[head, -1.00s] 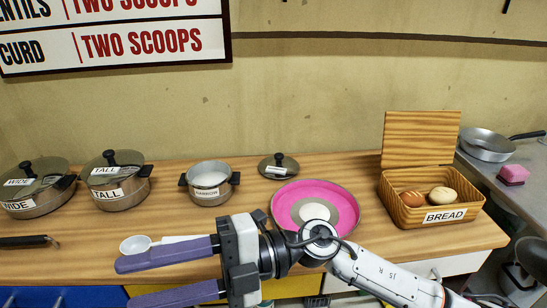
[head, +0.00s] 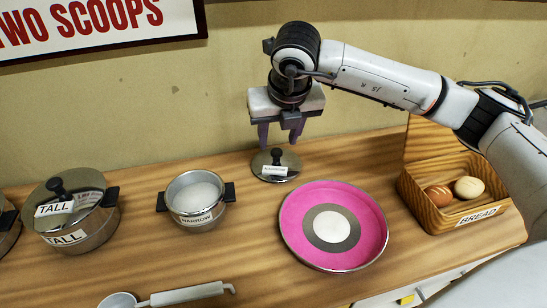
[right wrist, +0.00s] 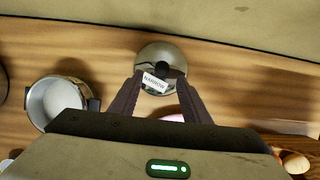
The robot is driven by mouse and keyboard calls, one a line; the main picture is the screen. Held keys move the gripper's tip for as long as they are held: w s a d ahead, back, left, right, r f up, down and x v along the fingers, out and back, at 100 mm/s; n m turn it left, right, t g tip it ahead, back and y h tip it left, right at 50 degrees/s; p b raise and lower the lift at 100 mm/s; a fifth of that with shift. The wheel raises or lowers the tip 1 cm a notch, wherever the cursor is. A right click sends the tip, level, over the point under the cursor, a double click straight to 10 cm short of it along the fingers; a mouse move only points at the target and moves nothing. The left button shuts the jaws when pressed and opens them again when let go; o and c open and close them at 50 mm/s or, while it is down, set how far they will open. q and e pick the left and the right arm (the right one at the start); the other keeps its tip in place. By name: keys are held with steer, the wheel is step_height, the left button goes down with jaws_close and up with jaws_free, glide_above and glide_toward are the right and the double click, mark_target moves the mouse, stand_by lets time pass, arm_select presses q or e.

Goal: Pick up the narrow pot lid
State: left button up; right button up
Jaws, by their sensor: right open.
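The narrow pot lid (head: 289,160) is a small round steel lid with a black knob and a white label, lying on the wooden counter near the wall. In the right wrist view the lid (right wrist: 161,56) shows just beyond my fingertips, its label reading NARROW. My right gripper (head: 280,143) is open and points down above the lid, a finger on each side of the knob; I cannot tell that it touches anything. It also shows in the right wrist view (right wrist: 160,82). The narrow pot (head: 196,198) stands uncovered to the left. My left gripper is not in view.
A pink plate (head: 372,222) lies in front of the lid. A bread basket (head: 437,216) with an open wooden lid stands at the right. The lidded tall pot (head: 95,230) is at the left. A white-handled ladle (head: 188,294) lies at the front edge.

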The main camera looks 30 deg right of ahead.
mark_target(277, 151)
steer(key=x, duration=0.6)
steer(key=shift+w+d+f+p, duration=0.15)
steer(key=shift+d+f+p, duration=0.05)
steer(key=shift+d+p, duration=0.15)
steer(key=shift+a, duration=0.1)
steer(key=shift+c, duration=0.4)
jaws_close()
